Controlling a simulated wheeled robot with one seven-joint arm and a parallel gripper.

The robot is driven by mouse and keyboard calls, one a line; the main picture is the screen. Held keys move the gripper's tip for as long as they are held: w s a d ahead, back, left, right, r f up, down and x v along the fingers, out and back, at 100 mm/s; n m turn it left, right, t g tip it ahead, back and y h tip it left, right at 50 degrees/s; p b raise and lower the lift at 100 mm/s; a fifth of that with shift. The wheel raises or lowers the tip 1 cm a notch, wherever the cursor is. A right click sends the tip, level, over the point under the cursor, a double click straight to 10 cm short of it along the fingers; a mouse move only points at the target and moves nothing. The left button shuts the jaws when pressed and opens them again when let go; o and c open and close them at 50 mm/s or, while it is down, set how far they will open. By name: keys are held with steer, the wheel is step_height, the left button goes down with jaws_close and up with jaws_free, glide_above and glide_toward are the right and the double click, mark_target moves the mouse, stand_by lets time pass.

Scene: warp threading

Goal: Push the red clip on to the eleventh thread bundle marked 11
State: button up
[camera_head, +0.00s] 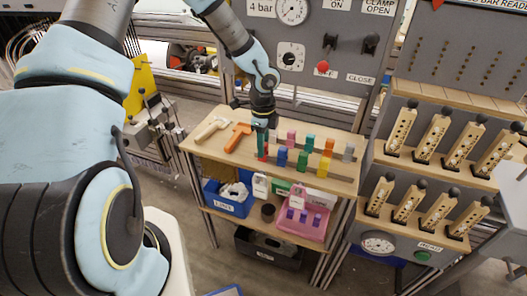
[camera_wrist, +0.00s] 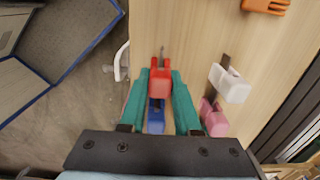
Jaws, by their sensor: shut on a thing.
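My gripper (camera_head: 262,138) is over the wooden table, with its teal fingers also in the wrist view (camera_wrist: 160,95). The fingers are shut on the red clip (camera_wrist: 160,80), one on each side of it. The red clip also shows in the head view (camera_head: 264,151), low over or at the table top; I cannot tell whether it touches the wood. I cannot make out a thread bundle marked 11 in either view.
Several other coloured clips stand around, including a yellow one (camera_head: 323,167) and a white one (camera_wrist: 230,83). An orange tool (camera_head: 238,136) lies on the table (camera_head: 215,139) to the left. A panel with gauges and levers (camera_head: 322,68) rises behind.

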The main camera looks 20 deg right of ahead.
jaws_close()
steer(key=shift+r+p, duration=2.8)
steer(key=shift+r, duration=0.25)
steer(key=shift+f, duration=0.1)
